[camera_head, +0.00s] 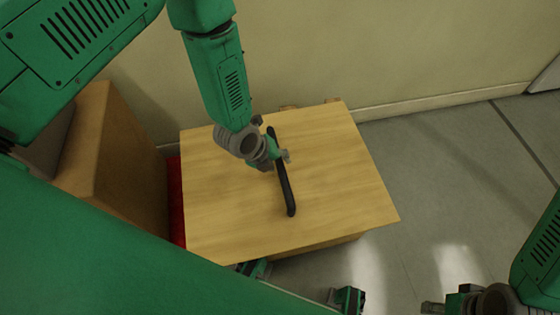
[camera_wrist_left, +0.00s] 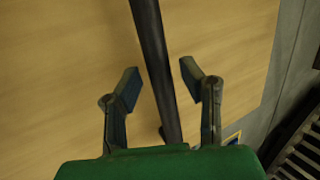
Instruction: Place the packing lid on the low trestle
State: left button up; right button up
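The packing lid (camera_head: 340,165) is a flat pale wooden board with a long black bar handle (camera_head: 286,190) across its middle. In the left wrist view the lid (camera_wrist_left: 60,70) fills most of the picture and the handle (camera_wrist_left: 153,50) runs between my fingers. My left gripper (camera_head: 278,154) is over the handle. Its fingers (camera_wrist_left: 160,79) are open, one on each side of the bar, with gaps showing on both sides. My right gripper (camera_head: 436,306) is partly visible at the bottom right, away from the lid. I cannot make out the low trestle for certain.
The lid rests on a wooden box-like support (camera_head: 315,248), mostly hidden beneath it. A brown box (camera_head: 125,165) stands left of it, with a red surface (camera_head: 176,205) between them. A pale wall (camera_head: 380,50) runs behind. Grey floor (camera_head: 440,150) at the right is clear.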

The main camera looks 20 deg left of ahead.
pick_arm(q)
jog(key=p+v, duration=0.3)
jog(key=v, duration=0.7)
pick_arm(e)
notch_tip(320, 180, up, 4)
jog(key=shift+f, duration=0.1)
pick_arm(q)
jog(key=shift+s, duration=0.15)
jog(key=s+a+n+g+y, duration=0.1)
jog(key=s+a+n, duration=0.3)
jog(key=s+n, duration=0.5)
jog(key=s+a+f+n+g+y, duration=0.1)
jog(key=s+a+n, duration=0.3)
jog(key=s+n, duration=0.6)
jog(key=n+g+y, duration=0.1)
jog(key=n, duration=0.8)
jog(key=shift+s+a+g, duration=0.3)
jog(key=shift+a, duration=0.1)
pick_arm(e)
notch_tip(320, 180, up, 9)
jog(key=p, duration=0.9)
pick_arm(q)
notch_tip(320, 180, up, 8)
pick_arm(e)
jog(key=shift+f, duration=0.3)
jog(key=shift+c, duration=0.7)
